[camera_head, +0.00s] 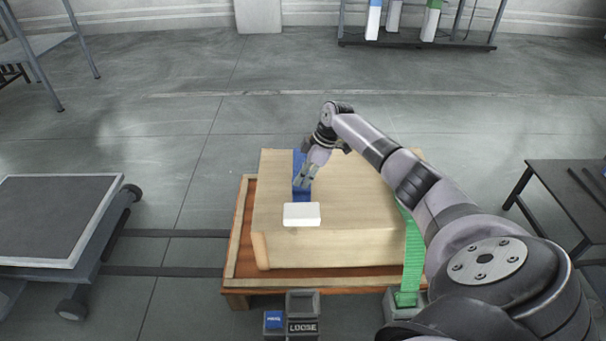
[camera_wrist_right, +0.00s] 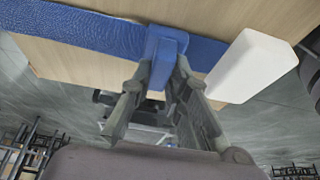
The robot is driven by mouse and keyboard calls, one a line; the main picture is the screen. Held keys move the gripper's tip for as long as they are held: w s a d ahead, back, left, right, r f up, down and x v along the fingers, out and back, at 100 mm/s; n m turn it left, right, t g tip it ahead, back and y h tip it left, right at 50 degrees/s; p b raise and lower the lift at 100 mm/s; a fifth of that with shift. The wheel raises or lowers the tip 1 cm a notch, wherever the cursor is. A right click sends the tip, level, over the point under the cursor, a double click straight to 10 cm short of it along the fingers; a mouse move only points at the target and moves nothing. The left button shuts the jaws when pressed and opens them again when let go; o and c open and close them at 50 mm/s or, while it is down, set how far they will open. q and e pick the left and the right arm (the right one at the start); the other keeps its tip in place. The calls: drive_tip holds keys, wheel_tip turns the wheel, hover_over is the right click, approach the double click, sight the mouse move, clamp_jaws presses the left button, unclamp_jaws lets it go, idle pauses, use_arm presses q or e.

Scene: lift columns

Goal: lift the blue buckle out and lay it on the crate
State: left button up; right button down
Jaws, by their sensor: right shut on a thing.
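The blue buckle (camera_wrist_right: 164,48) is between the fingertips of my right gripper (camera_wrist_right: 160,75) in the right wrist view. My right gripper (camera_head: 304,183) is shut on it, low over the top of the pale wooden crate (camera_head: 370,205). A blue strap (camera_head: 298,160) runs over the crate top. In the wrist view the strap (camera_wrist_right: 80,30) spreads to both sides of the buckle. The fingers partly hide the buckle in the head view, and I cannot tell whether it touches the crate. My left gripper is not in view.
A white block (camera_head: 301,214) lies on the crate just in front of my right gripper. A green strap (camera_head: 412,262) hangs at the crate's right side. Small bins, one marked LOOSE (camera_head: 303,326), stand in front. A grey cart (camera_head: 55,220) stands left, a dark table (camera_head: 575,200) right.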

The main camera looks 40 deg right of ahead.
drive_tip(key=c, duration=1.5)
unclamp_jaws()
drive_tip(key=shift+c, duration=0.2)
drive_tip(key=shift+o, duration=0.5)
drive_tip(key=v, duration=1.2)
drive_tip(key=shift+w+a, duration=0.1)
